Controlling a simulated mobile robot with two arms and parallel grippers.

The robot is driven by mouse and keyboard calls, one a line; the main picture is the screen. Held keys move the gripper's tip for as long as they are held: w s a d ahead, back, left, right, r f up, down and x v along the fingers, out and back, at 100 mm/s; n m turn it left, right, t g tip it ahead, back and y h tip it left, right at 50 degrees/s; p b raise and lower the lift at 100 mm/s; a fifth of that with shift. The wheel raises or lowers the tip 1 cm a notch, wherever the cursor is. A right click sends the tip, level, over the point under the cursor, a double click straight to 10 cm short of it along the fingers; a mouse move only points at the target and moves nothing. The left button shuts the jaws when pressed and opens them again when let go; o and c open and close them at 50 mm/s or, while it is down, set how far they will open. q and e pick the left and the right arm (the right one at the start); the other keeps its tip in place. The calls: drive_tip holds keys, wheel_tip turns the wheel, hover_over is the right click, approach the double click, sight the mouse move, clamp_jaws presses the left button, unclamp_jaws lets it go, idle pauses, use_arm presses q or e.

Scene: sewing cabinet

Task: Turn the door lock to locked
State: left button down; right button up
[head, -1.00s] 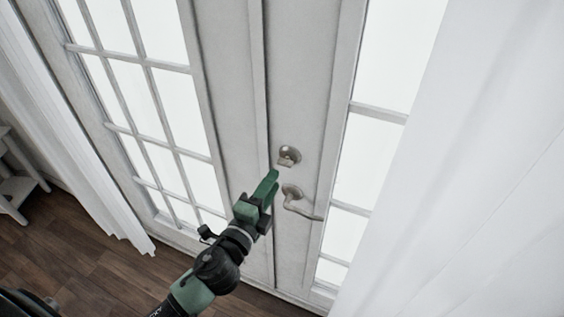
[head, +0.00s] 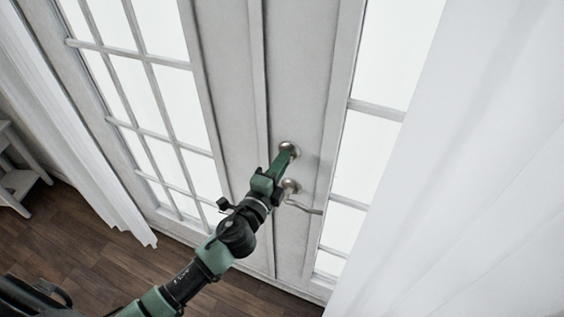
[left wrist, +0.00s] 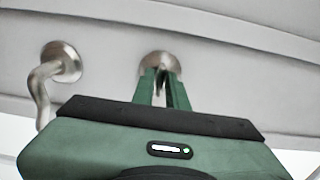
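The door lock (head: 289,149) is a round metal plate on the door's grey frame, above the curved lever handle (head: 303,207). It also shows in the left wrist view (left wrist: 158,61), with its small turn piece (left wrist: 160,79) between my fingers. My left gripper (head: 286,157) is at the lock, and its green fingertips (left wrist: 161,82) stand on either side of the turn piece with a narrow gap between them. Whether they touch it is too small to tell. The fingers hide part of the lock. My right gripper is not in view.
The lever handle also shows left of the lock in the left wrist view (left wrist: 62,63), close to my gripper. White curtains hang at the right (head: 450,200) and left (head: 85,150). A small white table (head: 20,180) stands at the far left.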

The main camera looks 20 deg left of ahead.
use_arm(q)
drive_tip(key=shift+f+n, duration=0.1)
drive_tip(key=shift+n, duration=0.2)
drive_tip(key=n, duration=1.7)
drive_tip(key=shift+p, duration=0.4)
drive_tip(key=shift+n, duration=0.3)
drive_tip(key=c, duration=1.5)
unclamp_jaws()
drive_tip(key=shift+c, duration=0.2)
